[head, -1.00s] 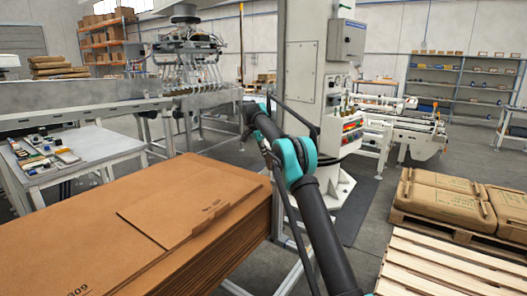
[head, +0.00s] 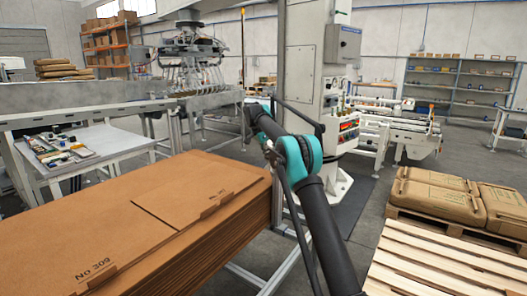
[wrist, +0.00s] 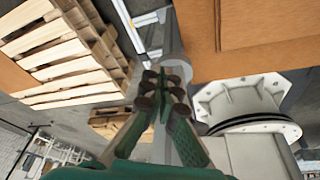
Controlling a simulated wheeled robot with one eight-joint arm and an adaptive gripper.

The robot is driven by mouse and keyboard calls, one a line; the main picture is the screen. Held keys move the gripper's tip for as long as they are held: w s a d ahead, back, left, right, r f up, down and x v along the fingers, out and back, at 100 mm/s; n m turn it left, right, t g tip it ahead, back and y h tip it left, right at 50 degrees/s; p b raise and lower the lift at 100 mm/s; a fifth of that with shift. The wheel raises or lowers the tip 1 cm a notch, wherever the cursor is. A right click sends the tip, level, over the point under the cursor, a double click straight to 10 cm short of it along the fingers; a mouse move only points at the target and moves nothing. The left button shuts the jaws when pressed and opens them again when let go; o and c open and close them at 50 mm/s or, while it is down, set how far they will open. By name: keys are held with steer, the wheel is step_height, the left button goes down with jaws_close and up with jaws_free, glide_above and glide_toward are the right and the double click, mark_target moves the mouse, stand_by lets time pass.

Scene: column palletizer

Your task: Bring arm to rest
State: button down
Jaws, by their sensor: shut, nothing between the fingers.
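My arm (head: 325,235) reaches up from the bottom of the head view, with a dark tube and teal joints. It passes in front of the grey column machine, to the right of the cardboard stack. In the wrist view my gripper (wrist: 165,90) has its green and dark fingers drawn together, with nothing held between them. It hangs in free air and touches nothing that I can see. In the head view the fingers cannot be made out.
A stack of flat cardboard (head: 150,215) lies at the left. A slatted wooden pallet (head: 445,265) is at the lower right, and brown sacks (head: 435,195) lie behind it. A grey machine column (head: 305,65) stands ahead. A side table (head: 110,140) holds small parts.

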steer(key=s+d+n+t+y, duration=0.1)
steer(key=s+d+n, duration=0.35)
steer(key=s, duration=0.75)
steer(key=s+d+n+y, duration=0.1)
steer(key=s+d+n, duration=0.1)
steer(key=s+d, duration=0.8)
steer(key=s+f+n, duration=0.2)
steer(key=s+f, duration=0.3)
steer(key=s, duration=0.7)
steer(key=s+d+f+n+t, duration=0.1)
steer(key=s+f, duration=0.4)
steer(key=s, duration=0.7)
steer(key=s+d+f+n+y, duration=0.1)
steer(key=s+f+n, duration=0.2)
steer(key=s, duration=0.9)
step_height(320, 180, down, 3)
steer(key=shift+d+r+t, duration=0.15)
steer(key=shift+d+t, duration=0.05)
steer(key=shift+t, duration=0.1)
